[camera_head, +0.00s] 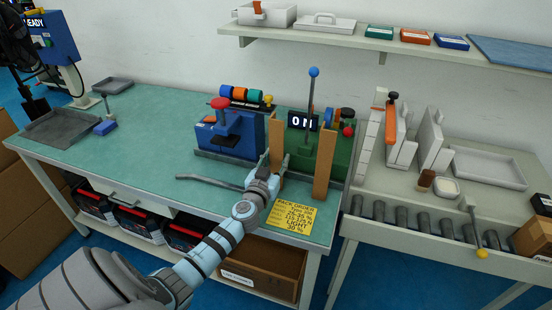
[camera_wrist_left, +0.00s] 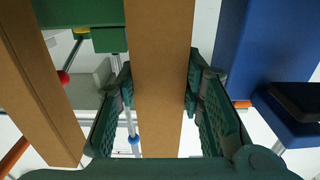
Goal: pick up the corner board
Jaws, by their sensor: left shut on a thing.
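Two tall brown corner boards stand upright near the green machine at the bench's right end. My left gripper (camera_head: 271,171) is shut on the left corner board (camera_head: 276,140), low on it in the head view. In the left wrist view, this board (camera_wrist_left: 160,65) runs between the two green finger pads of the gripper (camera_wrist_left: 161,105). The other corner board (camera_head: 325,174) stands to the right, apart from the gripper, and shows at the left of the wrist view (camera_wrist_left: 42,85). My right gripper is not in view.
A blue machine (camera_head: 236,138) stands left of the held board, and a green machine (camera_head: 303,150) behind the boards. A yellow note (camera_head: 292,216) lies on the green benchtop (camera_head: 150,130). A roller conveyor (camera_head: 424,221) is at the right. The bench's left middle is mostly clear.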

